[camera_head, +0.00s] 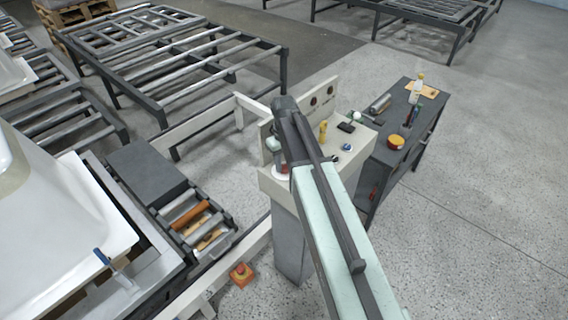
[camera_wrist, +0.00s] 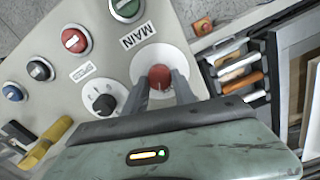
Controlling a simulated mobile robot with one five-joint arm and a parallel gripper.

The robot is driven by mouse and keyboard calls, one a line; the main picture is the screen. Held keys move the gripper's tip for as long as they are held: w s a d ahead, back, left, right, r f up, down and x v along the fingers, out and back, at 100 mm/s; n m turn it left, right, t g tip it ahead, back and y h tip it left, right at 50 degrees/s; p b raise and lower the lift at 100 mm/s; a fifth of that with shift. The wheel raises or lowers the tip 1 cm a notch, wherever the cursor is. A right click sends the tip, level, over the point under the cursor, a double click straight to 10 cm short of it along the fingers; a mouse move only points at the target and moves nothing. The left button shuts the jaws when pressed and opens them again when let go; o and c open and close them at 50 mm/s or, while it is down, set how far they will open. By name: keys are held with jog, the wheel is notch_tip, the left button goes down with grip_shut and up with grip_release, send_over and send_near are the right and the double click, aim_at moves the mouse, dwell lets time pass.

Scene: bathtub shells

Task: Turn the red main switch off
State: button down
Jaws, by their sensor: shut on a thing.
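The red main switch (camera_wrist: 160,73) is a round red knob on a white disc (camera_wrist: 176,57) beside the word MAIN, in the wrist view. My gripper (camera_wrist: 160,82) has one finger on each side of the knob and is shut on it. The fingers and wrist body cover the knob's lower side and part of the panel. In the head view my arm reaches over the pale control console (camera_head: 269,184), with my gripper (camera_head: 282,168) at its left part; the knob is mostly hidden there. The knob's turned position is hard to read.
Beside the switch are a black rotary selector (camera_wrist: 104,103), a green button (camera_wrist: 125,8), a red button (camera_wrist: 76,41) and a blue button (camera_wrist: 14,91). A yellow handle (camera_wrist: 45,143) stands on the panel. A dark tool cart (camera_head: 402,112) stands right of the console, a white tub shell (camera_head: 70,215) left.

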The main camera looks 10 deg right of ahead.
aim_at(284, 165)
jog(key=n, duration=0.5)
jog(key=shift+n, duration=0.3)
dwell(0.5)
jog(key=c, duration=1)
grip_release()
notch_tip(284, 165, up, 8)
jog(key=p, duration=0.8)
jog(key=shift+f, duration=0.1)
jog(key=shift+f, duration=0.1)
